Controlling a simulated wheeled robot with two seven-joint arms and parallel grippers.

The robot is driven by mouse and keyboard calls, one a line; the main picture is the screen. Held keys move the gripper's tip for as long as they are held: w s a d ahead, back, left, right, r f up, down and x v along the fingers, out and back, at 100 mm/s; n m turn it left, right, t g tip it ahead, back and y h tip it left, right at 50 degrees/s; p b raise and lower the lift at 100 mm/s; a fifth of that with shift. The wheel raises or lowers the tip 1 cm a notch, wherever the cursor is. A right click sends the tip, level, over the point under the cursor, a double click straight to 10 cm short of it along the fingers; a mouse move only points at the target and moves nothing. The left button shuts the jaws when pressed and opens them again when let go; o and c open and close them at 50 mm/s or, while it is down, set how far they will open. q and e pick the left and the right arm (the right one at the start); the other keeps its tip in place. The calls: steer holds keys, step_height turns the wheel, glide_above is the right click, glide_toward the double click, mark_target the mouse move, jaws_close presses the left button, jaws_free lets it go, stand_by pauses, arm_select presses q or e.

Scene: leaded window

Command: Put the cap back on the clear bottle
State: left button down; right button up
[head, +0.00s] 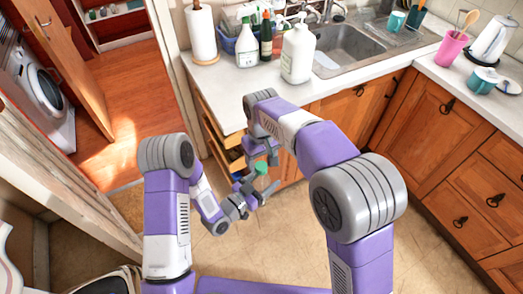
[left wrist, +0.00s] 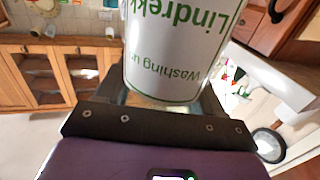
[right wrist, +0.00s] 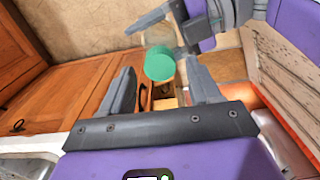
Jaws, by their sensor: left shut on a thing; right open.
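The bottle (left wrist: 175,50) has a white label with green lettering reading "Lindrekk" and "Washing up". My left gripper (head: 252,198) is shut on it, low in front of the counter. In the right wrist view the clear bottle (right wrist: 158,34) shows behind a round green cap (right wrist: 160,63), which appears at its end. I cannot tell whether the cap is seated or only in line with it. The green cap (head: 261,168) is small in the head view. My right gripper (right wrist: 160,84) is open and close to the cap, which shows between and beyond its fingertips.
An open drawer (head: 236,158) is behind the grippers. The counter (head: 225,85) holds a white pump bottle (head: 298,52), a spray bottle (head: 246,46), a dark bottle (head: 266,36) and a paper roll (head: 201,34). The sink (head: 345,48) is behind. Floor is clear at lower right.

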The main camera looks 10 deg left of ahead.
steer(key=shift+f, duration=0.9)
steer(key=c, duration=1.1)
steer(key=o, duration=1.3)
steer(key=shift+c, duration=0.2)
steer(key=shift+r, duration=0.1)
step_height(320, 180, up, 12)
